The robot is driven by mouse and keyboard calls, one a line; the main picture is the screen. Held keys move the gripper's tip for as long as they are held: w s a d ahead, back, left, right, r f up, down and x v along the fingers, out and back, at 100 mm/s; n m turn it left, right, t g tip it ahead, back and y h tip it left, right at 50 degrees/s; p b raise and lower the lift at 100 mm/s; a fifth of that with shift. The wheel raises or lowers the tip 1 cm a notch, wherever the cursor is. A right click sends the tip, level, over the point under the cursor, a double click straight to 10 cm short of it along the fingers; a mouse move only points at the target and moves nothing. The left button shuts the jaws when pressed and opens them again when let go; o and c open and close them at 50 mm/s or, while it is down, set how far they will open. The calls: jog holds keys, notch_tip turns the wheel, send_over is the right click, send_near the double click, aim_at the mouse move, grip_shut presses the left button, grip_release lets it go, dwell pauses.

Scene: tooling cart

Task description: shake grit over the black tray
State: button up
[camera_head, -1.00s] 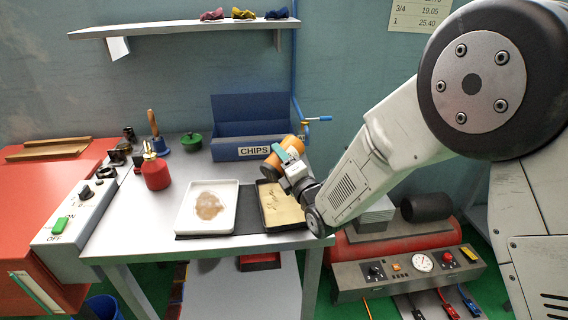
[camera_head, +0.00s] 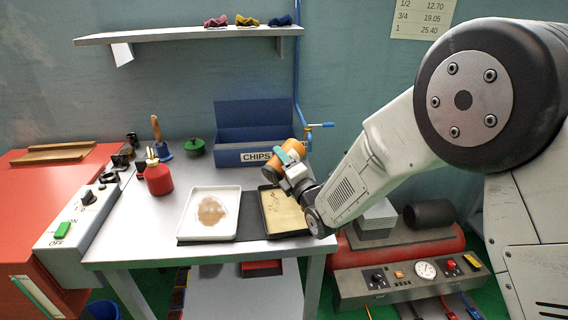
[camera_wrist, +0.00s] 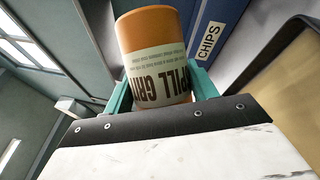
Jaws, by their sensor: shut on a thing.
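My gripper (camera_head: 290,157) is shut on an orange canister (camera_head: 271,170) with a pale label. In the wrist view the canister (camera_wrist: 150,35) sits between the teal fingers, and its label partly reads "PILL GRI", upside down. The canister is tilted above the back part of the black tray (camera_head: 264,214). The tray holds a flat tan layer with a few darker marks near its back. The canister and gripper hide part of the tray. I cannot see grit falling. The black tray's edge also shows at the right of the wrist view (camera_wrist: 262,72).
A white tray (camera_head: 183,228) with a brown wet patch lies left of the black tray. Behind stands a blue CHIPS bin (camera_head: 232,155). A red can (camera_head: 158,178), a handled brush (camera_head: 157,135) and a green pot (camera_head: 194,147) stand at the left.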

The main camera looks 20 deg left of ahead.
aim_at(298, 154)
jog(key=shift+w, duration=0.1)
jog(key=shift+w+a, duration=0.7)
jog(key=shift+w, duration=0.2)
jog(key=shift+w+a, duration=0.65)
jog(key=shift+w, duration=0.2)
jog(key=shift+s+d+r, duration=0.35)
jog(key=shift+s+d, duration=0.15)
jog(key=shift+d, duration=0.75)
jog(key=shift+s+d+r, duration=0.35)
jog(key=shift+s+d, duration=0.1)
jog(key=shift+d, duration=0.85)
jog(key=shift+s+d+r, duration=0.35)
jog(key=shift+s+d, duration=0.15)
jog(key=shift+d, duration=0.75)
